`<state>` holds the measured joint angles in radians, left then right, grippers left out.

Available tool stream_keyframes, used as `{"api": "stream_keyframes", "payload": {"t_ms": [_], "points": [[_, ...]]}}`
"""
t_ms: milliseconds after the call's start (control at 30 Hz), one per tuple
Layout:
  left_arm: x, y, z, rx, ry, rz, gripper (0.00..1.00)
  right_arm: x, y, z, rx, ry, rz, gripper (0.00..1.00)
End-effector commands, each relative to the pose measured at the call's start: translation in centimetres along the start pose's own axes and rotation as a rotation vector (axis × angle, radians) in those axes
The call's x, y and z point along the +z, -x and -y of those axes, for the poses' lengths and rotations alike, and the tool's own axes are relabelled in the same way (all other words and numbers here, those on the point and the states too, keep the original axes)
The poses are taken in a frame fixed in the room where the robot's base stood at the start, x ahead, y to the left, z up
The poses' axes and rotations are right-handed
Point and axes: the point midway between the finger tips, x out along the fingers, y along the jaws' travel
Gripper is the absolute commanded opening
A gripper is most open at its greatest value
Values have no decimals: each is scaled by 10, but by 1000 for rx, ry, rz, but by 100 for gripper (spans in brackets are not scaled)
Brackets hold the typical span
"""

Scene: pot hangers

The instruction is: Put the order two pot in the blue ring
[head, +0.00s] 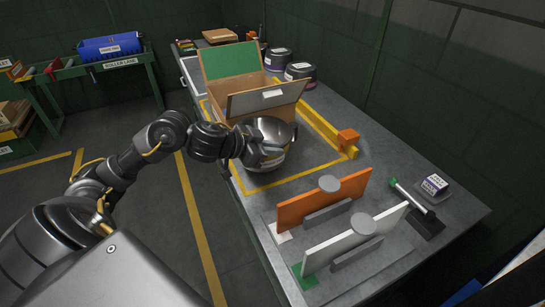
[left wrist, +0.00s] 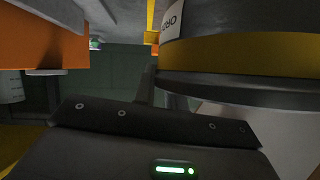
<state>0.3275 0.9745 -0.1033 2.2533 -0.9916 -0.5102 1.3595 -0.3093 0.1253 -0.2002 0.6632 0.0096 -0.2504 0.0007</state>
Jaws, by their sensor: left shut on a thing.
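A dark metal pot (head: 268,132) with a pale label is in front of the open cardboard box, over the workbench. My left gripper (head: 246,157) is at its near left side and is shut on it; the fingertips are mostly hidden. In the left wrist view the pot (left wrist: 245,52) fills the upper right, with a yellow band and a partly cut-off label. I cannot read whether it is order two. I cannot make out a blue ring in either view. My right gripper is not in view.
An open cardboard box (head: 233,99) stands behind the pot. An orange upright panel (head: 300,208) and a white one (head: 335,248) stand at the bench's near end. A yellow bar with an orange block (head: 348,137) lies right of the pot.

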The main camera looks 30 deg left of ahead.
Motion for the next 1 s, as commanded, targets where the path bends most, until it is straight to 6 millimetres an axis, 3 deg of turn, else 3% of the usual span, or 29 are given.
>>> {"api": "stream_keyframes", "payload": {"t_ms": [200,600,633,800,1000], "points": [[25,-14,-5,1,3,-1,0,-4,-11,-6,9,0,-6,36],[29,-16,-5,-1,0,-3,0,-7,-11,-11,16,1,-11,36],[31,-16,-6,1,2,1,13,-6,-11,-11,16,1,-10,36],[31,-16,-5,1,2,1,34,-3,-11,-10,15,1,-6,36],[31,-16,-5,0,2,1,34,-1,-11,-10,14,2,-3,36]]}}
